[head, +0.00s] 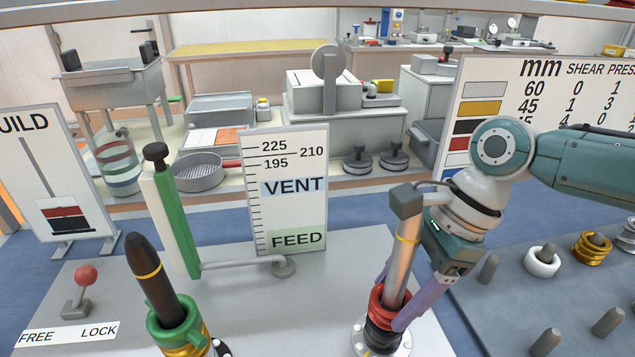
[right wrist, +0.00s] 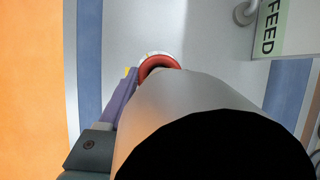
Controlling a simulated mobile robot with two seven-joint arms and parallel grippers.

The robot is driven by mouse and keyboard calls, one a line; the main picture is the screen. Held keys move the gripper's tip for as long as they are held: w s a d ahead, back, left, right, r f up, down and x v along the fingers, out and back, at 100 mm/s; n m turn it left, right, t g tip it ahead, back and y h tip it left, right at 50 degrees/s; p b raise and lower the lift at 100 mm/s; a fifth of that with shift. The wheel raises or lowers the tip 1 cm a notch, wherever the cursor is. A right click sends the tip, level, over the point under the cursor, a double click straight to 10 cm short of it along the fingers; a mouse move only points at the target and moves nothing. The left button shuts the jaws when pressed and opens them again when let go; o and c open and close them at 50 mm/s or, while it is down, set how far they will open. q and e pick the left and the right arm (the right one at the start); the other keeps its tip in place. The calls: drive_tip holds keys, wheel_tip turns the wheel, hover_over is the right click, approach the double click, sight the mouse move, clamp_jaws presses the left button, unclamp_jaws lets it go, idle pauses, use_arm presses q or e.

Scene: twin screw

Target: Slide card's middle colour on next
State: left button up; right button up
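The card at the left (head: 60,180) shows a stack drawing with a red band above black ones; its lowest part is hard to tell. My right gripper (head: 391,309) has its purple fingers on either side of a red ring (head: 388,297) and looks shut on it. The ring is around the silver post (head: 404,262), just above a black ring (head: 382,332). In the right wrist view, the post hides much of the red ring (right wrist: 158,62) and one finger. A green ring (head: 170,333) sits around the dark post (head: 150,275). My left gripper is out of view.
A white ring (head: 542,263) and a gold ring (head: 590,250) sit on pegs at the right, beside bare pegs. A VENT/FEED scale board (head: 288,215) and a green upright (head: 178,225) stand behind the posts. A red-knobbed lever (head: 85,278) stands at front left.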

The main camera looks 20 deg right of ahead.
drive_tip(key=o, duration=0.5)
drive_tip(key=p+v, duration=0.1)
drive_tip(key=v, duration=0.9)
